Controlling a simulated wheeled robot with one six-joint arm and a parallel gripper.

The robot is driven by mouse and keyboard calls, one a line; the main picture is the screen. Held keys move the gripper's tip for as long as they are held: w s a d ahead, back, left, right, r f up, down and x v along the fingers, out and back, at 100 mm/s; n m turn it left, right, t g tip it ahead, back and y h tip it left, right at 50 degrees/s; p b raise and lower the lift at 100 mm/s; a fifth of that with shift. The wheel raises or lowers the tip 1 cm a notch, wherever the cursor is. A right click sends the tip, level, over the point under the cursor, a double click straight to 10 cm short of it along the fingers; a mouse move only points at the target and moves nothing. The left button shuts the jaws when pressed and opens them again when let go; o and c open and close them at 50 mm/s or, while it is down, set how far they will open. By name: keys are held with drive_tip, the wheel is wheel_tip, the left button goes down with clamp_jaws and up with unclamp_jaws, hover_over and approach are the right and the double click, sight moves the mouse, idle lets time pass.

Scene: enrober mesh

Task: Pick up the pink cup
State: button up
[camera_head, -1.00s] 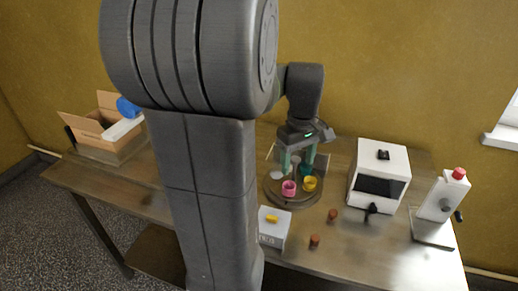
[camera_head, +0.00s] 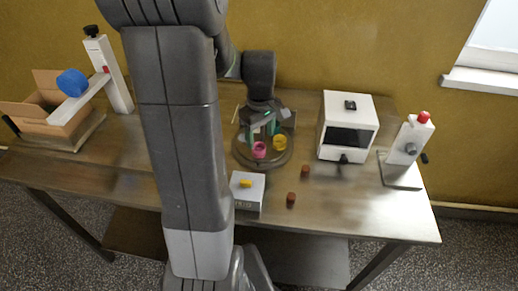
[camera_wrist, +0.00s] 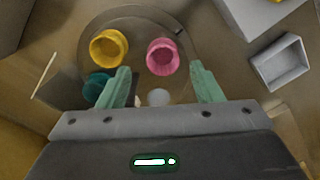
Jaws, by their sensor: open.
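The pink cup (camera_head: 259,150) stands upright on a round grey turntable (camera_head: 250,164) on the table. A yellow cup (camera_head: 279,142) stands to its right on the same turntable. My gripper (camera_head: 262,131) is above the turntable, pointing down, behind the pink cup in the head view. In the wrist view the pink cup (camera_wrist: 162,56) lies beyond the gap between the two green fingers (camera_wrist: 161,84), which are apart with nothing between them. The yellow cup (camera_wrist: 109,48) is to its left. A teal cup (camera_wrist: 97,86) is partly hidden by the left finger.
A white box with a yellow top piece (camera_head: 247,190) stands in front of the turntable. Two brown-red small cylinders (camera_head: 305,171) stand to the right. A white machine with a dark window (camera_head: 347,127) is at the right. A cardboard box (camera_head: 45,112) is far left.

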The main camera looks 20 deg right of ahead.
sight(259, 144)
drive_tip(key=shift+a+f, duration=0.2)
drive_tip(key=shift+f, duration=1.65)
drive_tip(key=c, duration=1)
drive_tip(key=shift+r, duration=0.1)
